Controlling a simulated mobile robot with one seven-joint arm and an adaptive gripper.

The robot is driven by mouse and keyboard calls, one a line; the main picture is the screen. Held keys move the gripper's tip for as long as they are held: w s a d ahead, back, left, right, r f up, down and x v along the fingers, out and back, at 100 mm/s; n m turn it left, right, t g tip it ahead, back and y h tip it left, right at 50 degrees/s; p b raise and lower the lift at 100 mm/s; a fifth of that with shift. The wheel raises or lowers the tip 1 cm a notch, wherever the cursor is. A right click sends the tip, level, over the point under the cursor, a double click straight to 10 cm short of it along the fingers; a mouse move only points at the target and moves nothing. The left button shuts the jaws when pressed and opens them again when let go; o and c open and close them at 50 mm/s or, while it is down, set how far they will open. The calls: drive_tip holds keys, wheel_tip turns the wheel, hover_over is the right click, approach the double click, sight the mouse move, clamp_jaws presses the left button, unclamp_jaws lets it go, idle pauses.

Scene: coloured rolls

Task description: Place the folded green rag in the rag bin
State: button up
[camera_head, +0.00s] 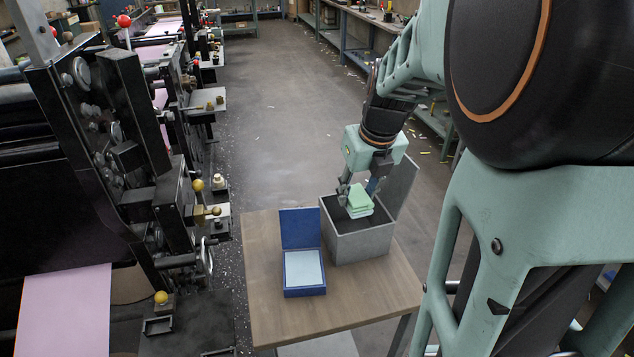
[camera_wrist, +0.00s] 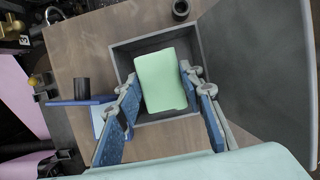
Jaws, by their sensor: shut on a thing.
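The folded green rag (camera_head: 359,200) is held between the fingers of my gripper (camera_head: 358,192), over the opening of the grey rag bin (camera_head: 362,245). In the wrist view the rag (camera_wrist: 161,80) lies between the two blue finger pads of my gripper (camera_wrist: 160,92), and the bin's rim (camera_wrist: 128,47) surrounds it. The bin's lid (camera_head: 399,183) stands open at the right side; it also shows in the wrist view (camera_wrist: 262,70). The rag hides part of the bin's dark inside. I cannot tell how far the rag is above the bottom.
A blue box (camera_head: 303,291) with an open lid and a pale blue content stands left of the bin on the wooden table (camera_head: 262,318). A black machine (camera_head: 120,160) with pink sheet stands at the left. A small dark round object (camera_wrist: 181,9) is behind the bin.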

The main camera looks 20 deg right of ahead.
sight(363, 203)
wheel_tip(363, 203, down, 10)
drive_tip(key=shift+r+b, duration=0.1)
drive_tip(key=shift+b, duration=0.85)
drive_tip(key=shift+f, duration=0.2)
drive_tip(key=o, duration=1)
drive_tip(key=shift+r, duration=0.1)
drive_tip(key=shift+r, duration=0.35)
drive_tip(key=p+v, duration=0.2)
drive_tip(key=v, duration=0.9)
drive_tip(key=shift+s+r, duration=0.2)
drive_tip(key=shift+s, duration=0.05)
